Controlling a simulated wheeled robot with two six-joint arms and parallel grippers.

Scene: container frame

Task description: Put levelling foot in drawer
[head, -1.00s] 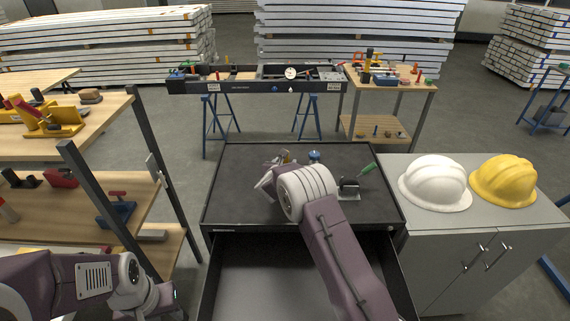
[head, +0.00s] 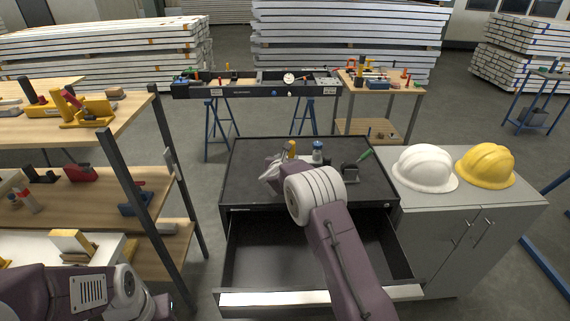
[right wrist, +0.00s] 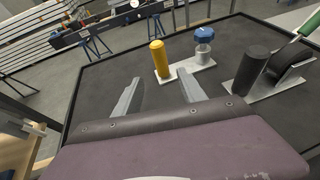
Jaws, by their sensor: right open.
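The likely levelling foot is a pale plate (right wrist: 184,75) with a yellow upright grip (right wrist: 160,59) and a blue-capped metal post (right wrist: 204,44). It stands on the dark cabinet top; the grip (head: 291,149) and blue cap (head: 318,147) show in the head view. My right gripper (right wrist: 159,80) is open and empty; the grip stands just beyond its fingertips, in line with the gap. In the head view the right gripper (head: 271,169) is left of the foot. The drawer (head: 262,252) below is pulled open and looks empty; my right arm hides part. My left gripper (head: 161,305) is barely seen, lower left.
A black-gripped plate with a green-handled clamp (head: 353,171) stands right of the foot. White (head: 425,168) and yellow (head: 486,166) helmets sit on the grey cabinet at right. A loaded wooden shelf (head: 100,190) is close at left.

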